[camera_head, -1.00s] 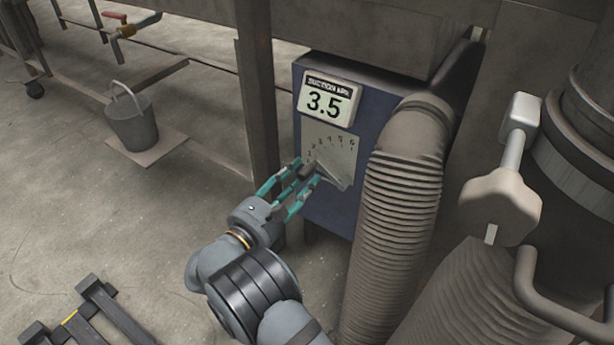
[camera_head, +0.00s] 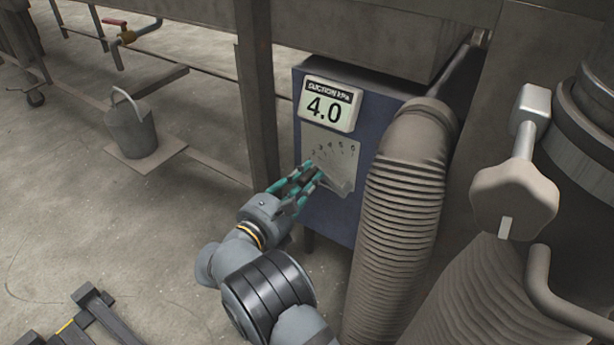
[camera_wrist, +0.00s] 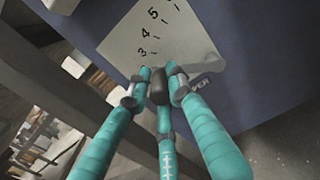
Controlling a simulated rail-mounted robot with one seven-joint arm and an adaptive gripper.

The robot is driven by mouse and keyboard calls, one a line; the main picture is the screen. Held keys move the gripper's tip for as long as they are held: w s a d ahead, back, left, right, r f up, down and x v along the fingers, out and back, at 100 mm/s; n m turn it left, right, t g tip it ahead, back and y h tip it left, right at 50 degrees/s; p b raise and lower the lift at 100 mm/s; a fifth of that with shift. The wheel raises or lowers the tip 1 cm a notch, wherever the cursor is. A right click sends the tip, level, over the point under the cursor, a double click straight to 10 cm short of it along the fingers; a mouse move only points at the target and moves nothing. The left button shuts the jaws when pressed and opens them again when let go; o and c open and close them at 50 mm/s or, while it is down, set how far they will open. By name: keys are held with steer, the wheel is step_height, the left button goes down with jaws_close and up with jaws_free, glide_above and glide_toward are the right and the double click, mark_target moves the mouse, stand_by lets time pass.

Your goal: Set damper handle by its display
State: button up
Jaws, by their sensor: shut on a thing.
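The blue box (camera_head: 320,215) carries a display (camera_head: 327,104) that reads "SUCTION kPa 4.0". Below it is a pale dial plate (camera_head: 331,158) with numbers in an arc. My gripper (camera_head: 310,175), with teal fingers, is shut on the dark damper handle at the plate's lower left. In the wrist view the handle's dark grip (camera_wrist: 160,84) sits between the fingertips. The plate (camera_wrist: 150,40) shows the numbers 3, 4 and 5 there. The fingers cover much of the handle, and its exact pointing on the scale is hard to tell.
A ribbed hose (camera_head: 405,215) runs down close to the right of the box. A metal post (camera_head: 258,100) stands left of it. A bucket (camera_head: 132,128) and a red-handled valve (camera_head: 116,22) are at the left. Open floor lies left of my arm.

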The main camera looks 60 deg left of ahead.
jaws_close()
stand_by(0.3)
steer(key=shift+r+m+p, duration=0.4)
steer(key=shift+r+p, duration=0.05)
steer(key=shift+p, duration=0.05)
steer(key=shift+d+f, duration=0.1)
steer(key=shift+d, duration=0.05)
steer(key=o, duration=0.6)
jaws_free()
steer(key=shift+o, duration=0.2)
steer(key=v, duration=1.2)
stand_by(1.2)
